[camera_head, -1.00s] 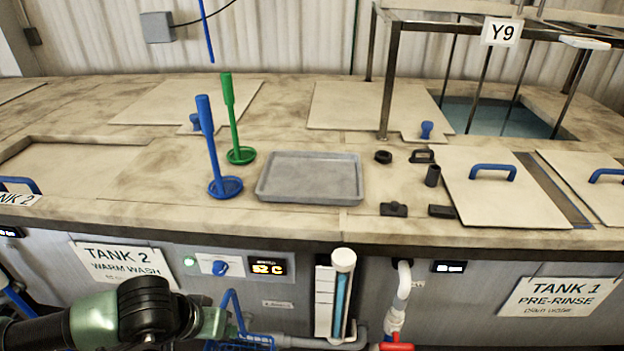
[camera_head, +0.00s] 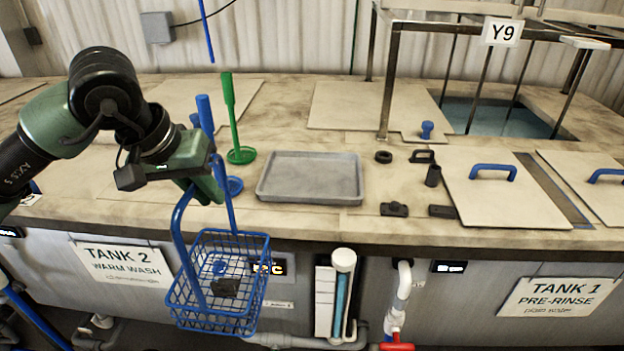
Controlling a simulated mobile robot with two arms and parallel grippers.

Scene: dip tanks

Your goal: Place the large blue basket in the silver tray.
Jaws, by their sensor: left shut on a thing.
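The large blue basket (camera_head: 218,325) is a wire basket with a tall handle, and a small dark thing lies in it. My left gripper (camera_head: 207,190) is shut on the top of its handle. The basket hangs in front of the counter's front face, with its body below the counter edge. The silver tray (camera_head: 310,198) is a shallow, empty grey tray on the counter, to the right of the gripper. My right gripper is not in view.
A blue long-handled tool (camera_head: 205,115) and a green one (camera_head: 228,90) stand upright left of the tray. Small dark parts (camera_head: 394,209) lie to its right, beside a lid with a blue handle (camera_head: 493,172). The counter edge (camera_head: 330,224) lies between basket and tray.

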